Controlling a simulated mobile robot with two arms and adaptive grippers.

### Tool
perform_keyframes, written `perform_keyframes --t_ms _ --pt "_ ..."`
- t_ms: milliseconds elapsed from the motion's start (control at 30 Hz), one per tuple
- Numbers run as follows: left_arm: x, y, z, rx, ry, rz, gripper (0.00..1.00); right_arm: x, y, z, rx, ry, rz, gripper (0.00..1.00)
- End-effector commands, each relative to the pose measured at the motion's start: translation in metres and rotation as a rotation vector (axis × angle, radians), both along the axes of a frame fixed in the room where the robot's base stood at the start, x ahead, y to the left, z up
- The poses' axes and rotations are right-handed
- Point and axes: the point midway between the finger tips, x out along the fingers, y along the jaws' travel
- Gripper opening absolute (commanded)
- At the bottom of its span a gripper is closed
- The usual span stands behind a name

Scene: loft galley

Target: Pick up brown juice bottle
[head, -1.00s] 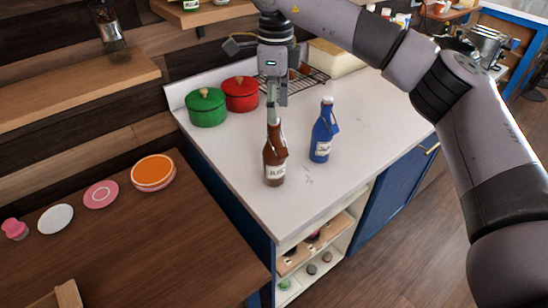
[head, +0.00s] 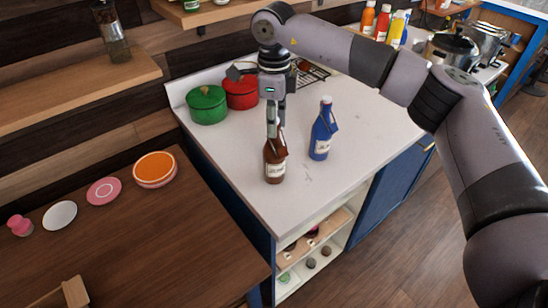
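The brown juice bottle (head: 275,167) stands upright on the white counter, with a pale label on its front. My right gripper (head: 273,132) points down at the bottle's neck and hides the neck and top. The fingers are seen nearly edge-on, so I cannot tell whether they are closed on the neck. My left gripper is not in view.
A blue bottle (head: 322,135) stands just right of the brown one. A green pot (head: 207,106) and a red pot (head: 241,94) stand behind to the left. The white counter (head: 345,175) is clear in front. A wooden table (head: 150,240) holds plates at left.

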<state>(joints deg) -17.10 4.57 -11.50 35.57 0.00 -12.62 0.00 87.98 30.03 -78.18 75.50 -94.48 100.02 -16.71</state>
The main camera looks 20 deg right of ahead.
Motion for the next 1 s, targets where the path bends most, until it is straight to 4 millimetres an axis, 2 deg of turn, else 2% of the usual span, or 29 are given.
perform_keyframes --t_ms 367,1000 --pt "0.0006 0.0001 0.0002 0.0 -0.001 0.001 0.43 0.0001 0.0003 0.0004 0.0 0.0 0.0 0.0" --pt "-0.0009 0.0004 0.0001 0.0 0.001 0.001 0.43 0.0003 0.0004 0.0014 0.001 -0.002 0.0 0.0"
